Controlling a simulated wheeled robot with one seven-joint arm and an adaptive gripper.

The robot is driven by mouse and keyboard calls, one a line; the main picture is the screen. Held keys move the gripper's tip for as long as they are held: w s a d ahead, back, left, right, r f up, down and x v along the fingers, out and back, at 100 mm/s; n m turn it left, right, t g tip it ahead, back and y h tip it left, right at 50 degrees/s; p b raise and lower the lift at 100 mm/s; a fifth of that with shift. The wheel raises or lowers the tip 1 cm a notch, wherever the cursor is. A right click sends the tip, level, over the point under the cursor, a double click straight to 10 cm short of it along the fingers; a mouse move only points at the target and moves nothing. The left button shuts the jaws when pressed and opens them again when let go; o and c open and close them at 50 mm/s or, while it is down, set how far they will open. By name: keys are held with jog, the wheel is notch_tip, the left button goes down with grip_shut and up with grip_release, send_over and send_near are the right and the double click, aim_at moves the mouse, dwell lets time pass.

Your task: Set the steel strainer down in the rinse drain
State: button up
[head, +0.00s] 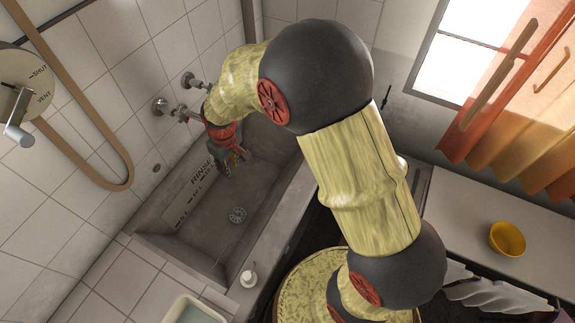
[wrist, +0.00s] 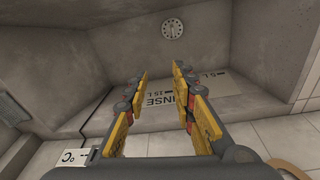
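A pale round perforated disc, which looks like the steel strainer (head: 237,214), lies on the floor of the concrete washtub (head: 268,235). It also shows in the wrist view, beyond my fingertips (wrist: 172,29). I cannot tell whether it sits in a drain, as no separate drain hole is clear around it. My gripper (head: 234,166) is inside the tub near the tap-side wall, above the slanted RINSE panel (head: 190,195). In the wrist view my gripper (wrist: 162,72) has its yellow fingers apart with nothing between them. The disc is clear of the fingers.
Two taps (head: 160,105) stick out of the tiled wall near my arm. A small white bottle (head: 249,278) stands on the tub's near rim. A pale basin (head: 190,310) is at the bottom edge. A yellow bowl (head: 507,239) stands on the right-hand counter.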

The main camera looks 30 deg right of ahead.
jog(key=s+d+r+m+t, duration=0.2)
jog(key=s+d+r, duration=0.1)
jog(key=s+r, duration=0.65)
jog(key=s+d+r+m+t, duration=0.1)
jog(key=s+d+r, duration=0.35)
jog(key=r, duration=0.85)
jog(key=s+r+m+t, duration=0.1)
jog(key=s+r, duration=0.2)
jog(key=s, duration=0.7)
jog(key=shift+s+d+m, duration=0.2)
jog(key=shift+s+m, duration=0.15)
jog(key=shift+m, duration=0.05)
